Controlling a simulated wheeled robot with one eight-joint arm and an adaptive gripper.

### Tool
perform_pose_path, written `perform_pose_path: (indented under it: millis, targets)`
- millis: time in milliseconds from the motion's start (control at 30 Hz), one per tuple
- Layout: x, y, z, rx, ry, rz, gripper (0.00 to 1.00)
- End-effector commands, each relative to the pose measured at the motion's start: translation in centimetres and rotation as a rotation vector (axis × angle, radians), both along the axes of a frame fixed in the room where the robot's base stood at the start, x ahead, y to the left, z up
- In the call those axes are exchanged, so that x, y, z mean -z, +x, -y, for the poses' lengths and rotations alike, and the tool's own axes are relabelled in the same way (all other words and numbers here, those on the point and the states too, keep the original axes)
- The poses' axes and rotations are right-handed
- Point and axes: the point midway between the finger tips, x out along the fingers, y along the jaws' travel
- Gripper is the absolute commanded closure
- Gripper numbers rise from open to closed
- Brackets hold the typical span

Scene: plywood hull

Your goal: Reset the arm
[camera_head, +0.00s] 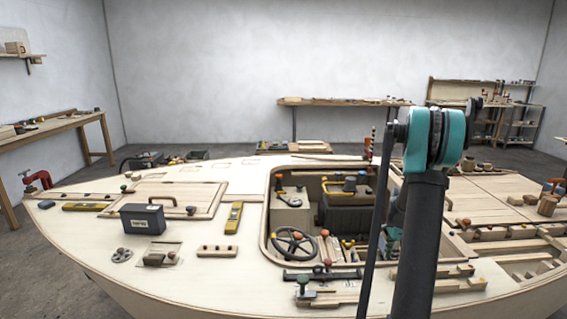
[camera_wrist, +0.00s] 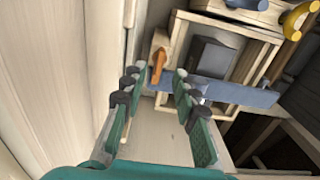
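My gripper (camera_wrist: 160,84) shows in the wrist view with its two green, dark-padded fingers apart and nothing held between them. Beyond its fingertips are an orange wooden handle (camera_wrist: 159,57) and a wooden frame around a dark grey box (camera_wrist: 211,60). A blue-grey strip (camera_wrist: 228,92) runs across the front of that frame. I cannot tell how close the fingertips are to these. In the head view my dark arm with its teal joint rises in front of the hull's right half, and my gripper cannot be made out there.
The plywood hull (camera_head: 85,222) fills the front of the head view. A dark toolbox (camera_head: 143,218), a yellow level (camera_head: 234,217) and a steering wheel (camera_head: 291,243) are on or in it. Benches stand along the walls. In the wrist view, a pale wooden wall (camera_wrist: 62,70) is close at left.

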Motion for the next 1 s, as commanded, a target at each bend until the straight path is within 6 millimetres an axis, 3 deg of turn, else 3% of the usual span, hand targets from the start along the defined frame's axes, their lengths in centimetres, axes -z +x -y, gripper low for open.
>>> perform_pose_path:
  millis: [200, 467, 1000]
  targets:
    - [-3.9, 0.0, 0.0, 0.0, 0.0, 0.0, 0.71]
    - [-7.6, 0.0, 0.0, 0.0, 0.0, 0.0, 0.71]
    - [1.8, 0.0, 0.0, 0.0, 0.0, 0.0, 0.71]
